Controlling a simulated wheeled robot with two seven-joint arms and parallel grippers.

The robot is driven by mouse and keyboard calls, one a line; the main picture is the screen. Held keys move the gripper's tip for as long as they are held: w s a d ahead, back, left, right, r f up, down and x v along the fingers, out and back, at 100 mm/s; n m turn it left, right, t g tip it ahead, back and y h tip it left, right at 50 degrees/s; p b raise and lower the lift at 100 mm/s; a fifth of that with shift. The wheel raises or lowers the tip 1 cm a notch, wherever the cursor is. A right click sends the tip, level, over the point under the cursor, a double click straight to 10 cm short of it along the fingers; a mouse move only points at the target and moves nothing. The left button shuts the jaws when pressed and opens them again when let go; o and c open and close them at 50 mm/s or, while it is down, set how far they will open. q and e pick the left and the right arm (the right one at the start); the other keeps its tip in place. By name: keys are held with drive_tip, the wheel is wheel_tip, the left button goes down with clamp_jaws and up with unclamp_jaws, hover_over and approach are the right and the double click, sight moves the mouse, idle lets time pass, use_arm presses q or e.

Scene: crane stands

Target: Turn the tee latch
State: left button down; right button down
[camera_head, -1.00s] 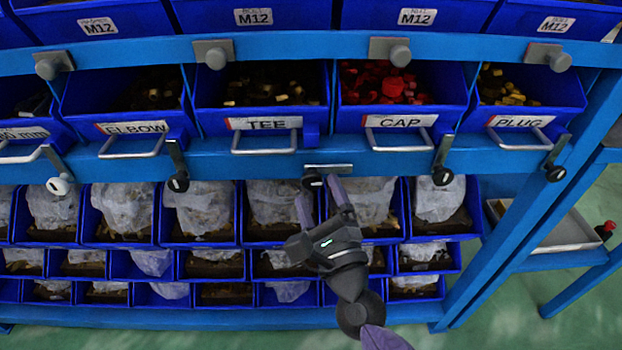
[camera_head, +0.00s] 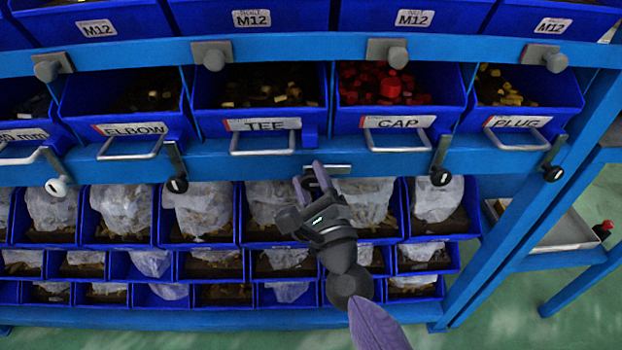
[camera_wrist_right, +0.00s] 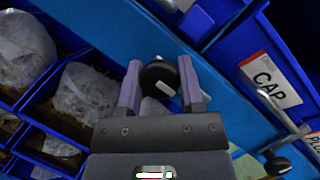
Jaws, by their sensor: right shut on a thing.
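The tee latch has a short metal bar (camera_head: 328,169) that lies level on the blue rail, just below and right of the drawer labelled TEE (camera_head: 263,125). Its round black knob (camera_wrist_right: 160,78) shows between my fingers in the right wrist view, with a pale stripe on its face. In the head view my fingers hide the knob. My right gripper (camera_head: 308,173) reaches up from below and is shut on the knob; its two purple fingers (camera_wrist_right: 160,88) stand on either side of it. My left gripper is not in view.
Neighbouring latches stand at the elbow drawer (camera_head: 177,184), the cap drawer (camera_head: 441,176) and the plug drawer (camera_head: 552,173), with bars slanting upward. Below the rail are bins with bagged parts (camera_head: 200,210). A tray (camera_head: 565,235) sits on a shelf at the right.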

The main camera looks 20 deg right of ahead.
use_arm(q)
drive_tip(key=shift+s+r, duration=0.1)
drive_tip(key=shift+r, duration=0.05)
